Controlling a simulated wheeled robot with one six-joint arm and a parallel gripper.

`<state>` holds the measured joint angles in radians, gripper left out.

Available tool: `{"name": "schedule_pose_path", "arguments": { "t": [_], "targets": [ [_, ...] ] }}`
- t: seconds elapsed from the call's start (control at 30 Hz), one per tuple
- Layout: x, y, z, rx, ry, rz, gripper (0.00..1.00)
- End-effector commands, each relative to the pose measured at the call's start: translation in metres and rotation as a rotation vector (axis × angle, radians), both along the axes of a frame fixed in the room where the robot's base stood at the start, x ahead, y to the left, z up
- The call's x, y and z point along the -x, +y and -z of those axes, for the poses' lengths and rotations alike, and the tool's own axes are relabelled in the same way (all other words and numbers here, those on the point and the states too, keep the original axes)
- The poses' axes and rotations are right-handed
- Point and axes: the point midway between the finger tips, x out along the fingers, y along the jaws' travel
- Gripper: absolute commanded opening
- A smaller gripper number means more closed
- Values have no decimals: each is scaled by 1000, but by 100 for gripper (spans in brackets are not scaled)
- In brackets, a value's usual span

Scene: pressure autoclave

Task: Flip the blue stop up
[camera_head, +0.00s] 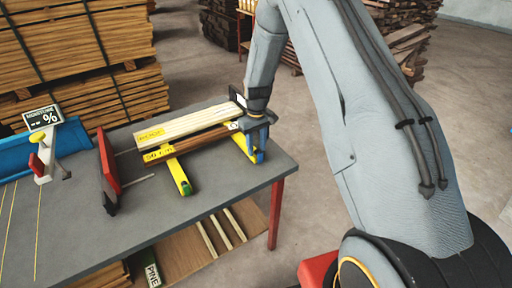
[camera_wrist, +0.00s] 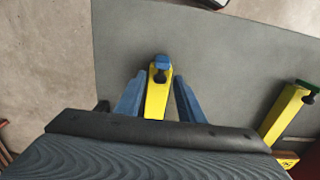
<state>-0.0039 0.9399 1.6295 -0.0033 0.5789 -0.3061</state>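The blue stop (camera_wrist: 161,62) sits at the end of a yellow bar (camera_wrist: 157,98) in the wrist view. A dark part shows just below its blue top; I cannot tell whether it is tilted up or down. My gripper (camera_wrist: 159,82) is open, with one blue finger on each side of the yellow bar and a gap to it on both sides. The stop lies slightly beyond the fingertips in the picture. In the head view my gripper (camera_head: 257,148) is at the right end of the boards, over the yellow bar (camera_head: 241,144), and largely hides the stop.
A second yellow bar with a green stop (camera_head: 185,187) lies to the left. A pale board (camera_head: 185,124) and a darker board (camera_head: 190,144) lie across the bars. A red upright plate (camera_head: 108,165) and a moisture sign (camera_head: 42,117) stand further left on the grey table (camera_head: 220,180).

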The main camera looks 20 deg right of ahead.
Motion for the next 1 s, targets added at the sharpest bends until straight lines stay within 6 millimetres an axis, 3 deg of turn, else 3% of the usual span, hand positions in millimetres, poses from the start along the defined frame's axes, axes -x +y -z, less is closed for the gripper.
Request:
{"name": "schedule_pose_path", "arguments": {
  "t": [0.6, 1.0],
  "targets": [
    [-1, 1, -70, 0, -1, -1, 35],
    [0, 1, -77, 0, 0, -1, 35]
  ]
}}
